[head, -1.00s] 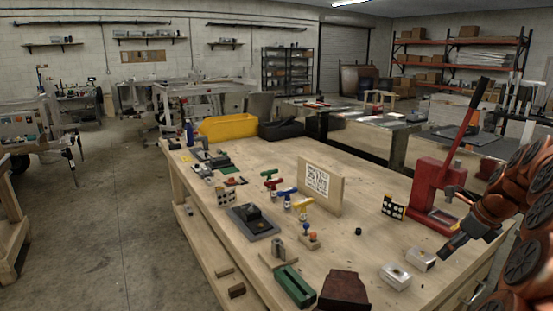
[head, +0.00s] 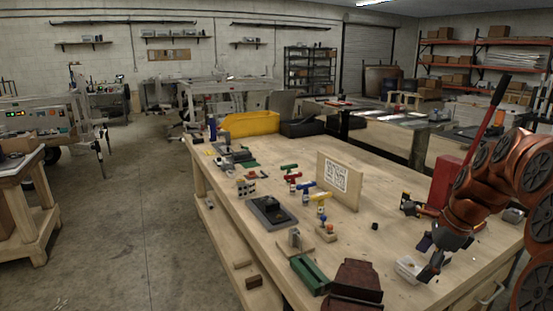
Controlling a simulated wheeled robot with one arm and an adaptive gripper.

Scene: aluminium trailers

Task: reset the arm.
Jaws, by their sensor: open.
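My orange arm (head: 485,175) comes in from the right edge and bends down over the right end of the wooden workbench (head: 300,225). My gripper (head: 425,259) is open, with its dark fingers apart and pointing down and left. It is close to a small pale metal block (head: 406,268) on the bench and partly covers it. I cannot tell whether it touches the block. Nothing shows held between the fingers.
A red arbor press (head: 445,180) with a long lever stands behind my arm, partly hidden. A wooden board with a printed code (head: 338,183), coloured T-handles (head: 305,187), a green block (head: 310,274) and a dark red block (head: 355,281) occupy the bench. The concrete floor (head: 120,220) at left is clear.

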